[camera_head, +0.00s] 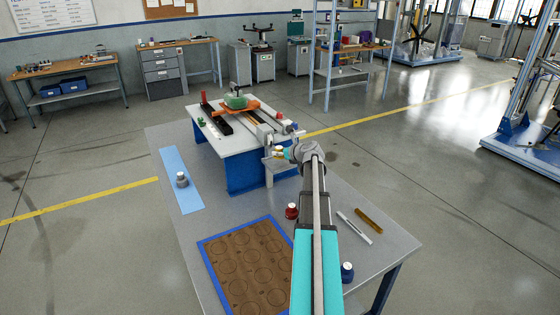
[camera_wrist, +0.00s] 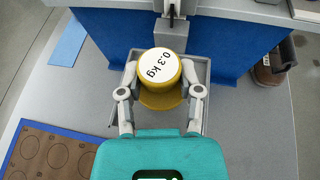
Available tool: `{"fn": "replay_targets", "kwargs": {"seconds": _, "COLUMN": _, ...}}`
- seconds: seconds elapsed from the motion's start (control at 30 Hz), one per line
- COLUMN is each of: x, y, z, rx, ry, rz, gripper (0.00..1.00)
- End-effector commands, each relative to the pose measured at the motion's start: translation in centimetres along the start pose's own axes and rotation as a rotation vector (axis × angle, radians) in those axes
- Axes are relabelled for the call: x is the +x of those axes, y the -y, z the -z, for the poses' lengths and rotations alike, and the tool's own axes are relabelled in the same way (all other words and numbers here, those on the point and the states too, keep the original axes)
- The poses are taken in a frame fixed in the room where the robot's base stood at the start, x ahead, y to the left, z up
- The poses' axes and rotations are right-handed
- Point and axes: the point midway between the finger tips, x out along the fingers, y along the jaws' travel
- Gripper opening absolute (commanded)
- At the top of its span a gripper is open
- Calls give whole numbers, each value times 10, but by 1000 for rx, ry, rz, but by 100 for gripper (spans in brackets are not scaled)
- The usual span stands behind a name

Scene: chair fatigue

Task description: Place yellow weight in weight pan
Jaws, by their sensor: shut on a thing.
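The yellow weight (camera_wrist: 160,68), with a white top marked 0.3 kg, is between the two fingers of my gripper (camera_wrist: 160,85) in the wrist view. My gripper is shut on it. The grey weight pan (camera_wrist: 201,72) shows its rim around and behind the weight, below the hanger at the blue-sided machine. The weight appears over or within the pan; its underside is hidden, so I cannot tell whether it touches the pan floor. In the head view my gripper (camera_head: 284,152) is at the front of the machine, where the small pan (camera_head: 281,165) partly shows.
A grey weight (camera_head: 182,180) stands on a light blue strip (camera_head: 178,200). A red weight (camera_head: 291,211) and a blue weight (camera_head: 347,271) stand near my arm. A brown board with round recesses (camera_head: 203,248) lies at the front. Two thin tools (camera_head: 354,228) lie at right.

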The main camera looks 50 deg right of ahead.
Motion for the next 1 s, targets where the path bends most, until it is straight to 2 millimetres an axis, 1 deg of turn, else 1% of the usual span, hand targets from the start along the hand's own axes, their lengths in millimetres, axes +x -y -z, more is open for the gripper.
{"fn": "replay_targets", "kwargs": {"seconds": 0.07, "x": 8, "y": 4, "z": 6, "rx": 0, "ry": 1, "rz": 0, "gripper": 0}}
{"fn": "replay_targets", "kwargs": {"seconds": 0.3, "x": 15, "y": 1, "z": 25, "rx": 0, "ry": 1, "rz": -1, "gripper": 0}}
{"fn": "replay_targets", "kwargs": {"seconds": 0.4, "x": 17, "y": 1, "z": 30, "rx": 0, "ry": 1, "rz": -1, "gripper": 0}}
{"fn": "replay_targets", "kwargs": {"seconds": 0.83, "x": 17, "y": 1, "z": 31, "rx": 0, "ry": 1, "rz": -1, "gripper": 0}}
{"fn": "replay_targets", "kwargs": {"seconds": 1.0, "x": 19, "y": 1, "z": 35, "rx": 0, "ry": 1, "rz": -1, "gripper": 0}}
